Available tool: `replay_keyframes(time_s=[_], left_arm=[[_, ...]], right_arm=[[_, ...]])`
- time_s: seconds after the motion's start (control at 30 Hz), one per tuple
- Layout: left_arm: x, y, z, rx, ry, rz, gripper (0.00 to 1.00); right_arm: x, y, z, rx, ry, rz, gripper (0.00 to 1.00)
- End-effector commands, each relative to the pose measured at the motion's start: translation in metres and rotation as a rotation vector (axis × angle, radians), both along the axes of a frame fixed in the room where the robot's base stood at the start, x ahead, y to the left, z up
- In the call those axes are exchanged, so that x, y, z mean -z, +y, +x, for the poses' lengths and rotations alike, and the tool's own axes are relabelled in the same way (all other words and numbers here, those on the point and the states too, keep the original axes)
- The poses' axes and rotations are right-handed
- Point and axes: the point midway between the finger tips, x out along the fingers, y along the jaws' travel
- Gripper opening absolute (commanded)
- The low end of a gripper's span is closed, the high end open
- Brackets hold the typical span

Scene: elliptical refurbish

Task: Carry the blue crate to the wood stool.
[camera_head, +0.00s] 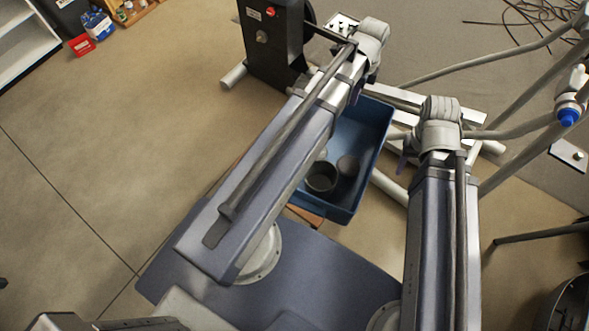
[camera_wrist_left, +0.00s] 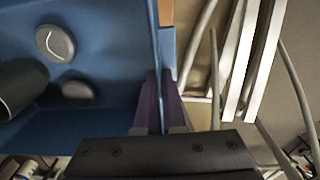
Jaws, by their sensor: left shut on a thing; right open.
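The blue crate (camera_head: 372,150) is partly hidden behind my left arm in the head view. It holds a dark cup (camera_head: 321,178) and other small round items. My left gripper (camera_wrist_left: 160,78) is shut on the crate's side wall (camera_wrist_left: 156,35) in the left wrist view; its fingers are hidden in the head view. My right gripper (camera_head: 403,160) is open, close to the crate's right side and mostly hidden by its own wrist. A small wood-coloured surface (camera_head: 308,216) shows at the crate's near edge; it may be the wood stool, but most of it is hidden.
A black exercise machine (camera_head: 270,45) stands beyond the crate, with grey tubes (camera_head: 530,100) along the right. Cables (camera_head: 525,12) lie at the back right. Shelves (camera_head: 25,40) stand at the far left. The left floor is clear.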

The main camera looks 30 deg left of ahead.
Motion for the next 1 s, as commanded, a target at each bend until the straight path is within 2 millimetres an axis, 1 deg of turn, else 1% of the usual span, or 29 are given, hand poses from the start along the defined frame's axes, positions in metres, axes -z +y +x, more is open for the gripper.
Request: replay_keyframes(time_s=[0.03, 1.0], left_arm=[[0.018, 0.001, 0.0, 0.035, 0.003, 0.001, 0.0], [0.177, 0.008, 0.002, 0.751, 0.017, 0.006, 0.0]], right_arm=[[0.018, 0.0, 0.0, 0.0, 0.0, 0.0, 0.5], [0.177, 0.0, 0.0, -0.001, 0.0, 0.0, 0.5]])
